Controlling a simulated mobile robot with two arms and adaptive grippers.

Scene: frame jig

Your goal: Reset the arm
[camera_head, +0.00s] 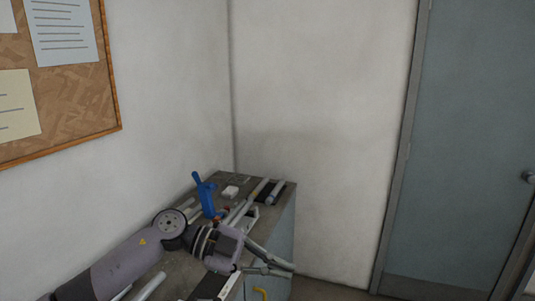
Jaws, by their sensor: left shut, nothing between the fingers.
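My left arm comes in from the lower left over the bench. My left gripper (288,270) is shut and empty, with its fingers pointing right past the front edge of the bench. My right gripper is out of view.
The grey-brown bench top (232,178) stands in the corner against the walls. On it are a blue upright tool (206,195), a small white block (230,192) and several light bars (254,190). A cork board (75,95) hangs at left; a closed blue-grey door (465,150) is at right.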

